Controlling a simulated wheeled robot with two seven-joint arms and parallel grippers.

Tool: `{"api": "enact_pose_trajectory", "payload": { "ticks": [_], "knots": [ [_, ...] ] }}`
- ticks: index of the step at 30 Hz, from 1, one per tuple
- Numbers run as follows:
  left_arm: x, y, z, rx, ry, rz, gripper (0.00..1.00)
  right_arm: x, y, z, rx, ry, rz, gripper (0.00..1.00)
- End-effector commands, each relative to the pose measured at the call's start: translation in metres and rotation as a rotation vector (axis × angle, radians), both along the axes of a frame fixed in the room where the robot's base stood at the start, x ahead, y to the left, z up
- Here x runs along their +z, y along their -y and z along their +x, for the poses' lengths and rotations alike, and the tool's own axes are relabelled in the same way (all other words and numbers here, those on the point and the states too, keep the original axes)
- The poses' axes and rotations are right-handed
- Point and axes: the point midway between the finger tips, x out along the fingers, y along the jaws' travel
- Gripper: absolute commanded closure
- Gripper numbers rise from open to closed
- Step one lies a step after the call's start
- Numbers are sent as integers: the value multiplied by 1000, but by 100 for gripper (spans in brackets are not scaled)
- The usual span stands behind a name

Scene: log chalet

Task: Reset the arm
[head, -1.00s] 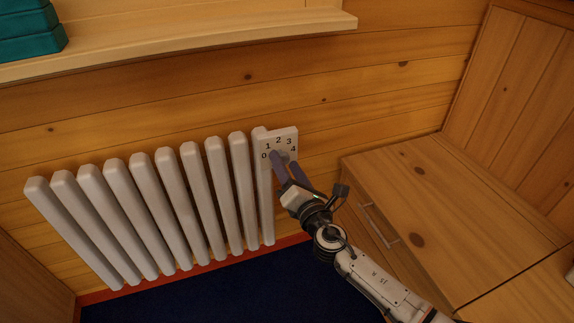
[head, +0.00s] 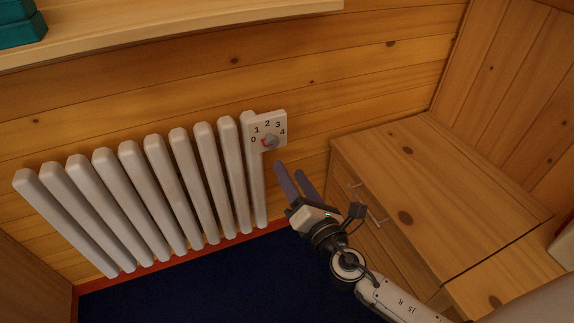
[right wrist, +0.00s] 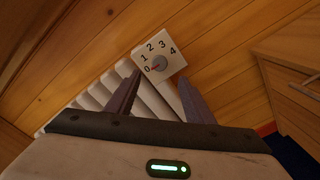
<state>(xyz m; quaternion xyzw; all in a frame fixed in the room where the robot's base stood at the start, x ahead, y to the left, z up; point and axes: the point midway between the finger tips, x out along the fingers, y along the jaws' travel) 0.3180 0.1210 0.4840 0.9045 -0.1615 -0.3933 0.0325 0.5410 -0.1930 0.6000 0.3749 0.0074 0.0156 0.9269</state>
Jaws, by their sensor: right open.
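My right gripper (head: 294,180) is open and empty, below and a little to the right of the radiator's dial knob. The grey knob (head: 270,142) sits on a white plate (head: 281,116) marked 0 to 4, with a red mark on the knob pointing toward 0. In the right wrist view, the knob (right wrist: 159,64) shows beyond the two dark fingers (right wrist: 152,98), apart from them. My left gripper is not in view.
A white ribbed radiator (head: 160,190) stands against the log wall. A wooden cabinet (head: 440,185) with drawer handles is close to the right of my right arm. A shelf (head: 180,28) with teal boxes (head: 20,28) is above. Dark blue floor (head: 200,285) lies below.

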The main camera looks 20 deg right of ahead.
Motion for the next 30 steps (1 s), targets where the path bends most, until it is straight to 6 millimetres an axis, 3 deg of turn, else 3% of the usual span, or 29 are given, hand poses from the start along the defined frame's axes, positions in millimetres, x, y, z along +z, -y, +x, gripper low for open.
{"api": "enact_pose_trajectory", "payload": {
  "ticks": [15,18,20,23,27,30],
  "knots": [
    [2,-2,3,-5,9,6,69,1,0,-2,-1,1,2,52],
    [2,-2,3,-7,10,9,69,2,8,-5,-38,-8,65,52],
    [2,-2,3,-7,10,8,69,3,20,-11,-95,-24,173,52],
    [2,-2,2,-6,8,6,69,-4,53,-33,-267,-79,473,52],
    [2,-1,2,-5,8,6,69,-39,92,-91,-594,-212,999,52],
    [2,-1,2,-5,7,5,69,-63,95,-133,-788,-311,1267,52]
  ]
}}
